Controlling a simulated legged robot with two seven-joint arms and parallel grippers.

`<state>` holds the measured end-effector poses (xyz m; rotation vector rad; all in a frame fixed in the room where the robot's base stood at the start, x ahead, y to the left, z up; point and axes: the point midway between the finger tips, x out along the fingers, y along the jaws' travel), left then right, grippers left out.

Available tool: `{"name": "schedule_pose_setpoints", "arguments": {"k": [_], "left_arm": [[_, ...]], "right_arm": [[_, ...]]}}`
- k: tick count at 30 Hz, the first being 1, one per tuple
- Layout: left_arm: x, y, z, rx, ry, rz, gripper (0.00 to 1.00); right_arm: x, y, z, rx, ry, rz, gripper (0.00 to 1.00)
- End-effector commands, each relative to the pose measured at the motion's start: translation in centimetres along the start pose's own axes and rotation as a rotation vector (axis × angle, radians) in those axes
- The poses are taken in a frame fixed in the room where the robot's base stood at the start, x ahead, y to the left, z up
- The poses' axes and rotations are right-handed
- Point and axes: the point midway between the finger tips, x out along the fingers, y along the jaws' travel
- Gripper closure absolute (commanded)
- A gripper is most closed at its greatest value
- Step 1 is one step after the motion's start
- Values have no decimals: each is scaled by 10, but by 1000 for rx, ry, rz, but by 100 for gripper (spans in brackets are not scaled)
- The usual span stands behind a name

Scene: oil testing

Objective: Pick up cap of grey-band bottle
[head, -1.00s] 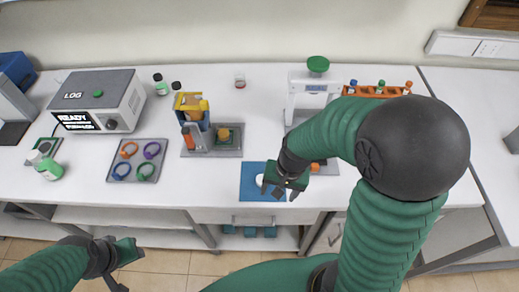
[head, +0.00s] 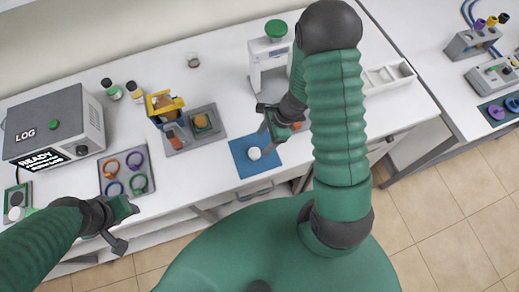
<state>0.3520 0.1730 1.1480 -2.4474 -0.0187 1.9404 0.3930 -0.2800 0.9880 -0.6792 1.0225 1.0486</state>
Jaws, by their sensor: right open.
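A small white round piece (head: 254,153) lies on the blue mat (head: 241,167) near the front edge of the bench; I cannot tell whether it is the cap. My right gripper (head: 268,127) is open and empty, just above and to the right of the white piece, over the mat. My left gripper (head: 125,224) is open and empty in front of the bench at lower left. A black-capped bottle with a green band (head: 113,90) and one with a yellowish band (head: 136,92) stand at the back left. I cannot make out a grey band on any bottle.
A LOG box (head: 62,128) and a tray of coloured rings (head: 109,179) are at left. A yellow device (head: 163,103) stands on a grey base beside the mat. A white stand with a green knob (head: 276,30) is behind my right arm. A white rack (head: 388,77) is at right.

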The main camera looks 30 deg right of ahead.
Motion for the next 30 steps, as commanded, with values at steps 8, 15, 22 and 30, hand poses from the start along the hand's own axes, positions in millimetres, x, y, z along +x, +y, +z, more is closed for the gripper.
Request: {"name": "schedule_pose_setpoints", "arguments": {"k": [8, 15, 22, 30], "left_arm": [[-5, -1, -1, -2, 0, -1, 60], [-4, -1, -1, -2, 0, -1, 60], [-4, 0, -1, -1, 0, 0, 60], [-4, -1, -1, -2, 0, -1, 60]], "right_arm": [[37, 6, -5, 1, -2, 5, 34], [60, 2, -13, -1, -9, 3, 34], [60, 3, -10, -1, 0, 1, 52], [60, 4, -9, 0, 2, 2, 87]]}}
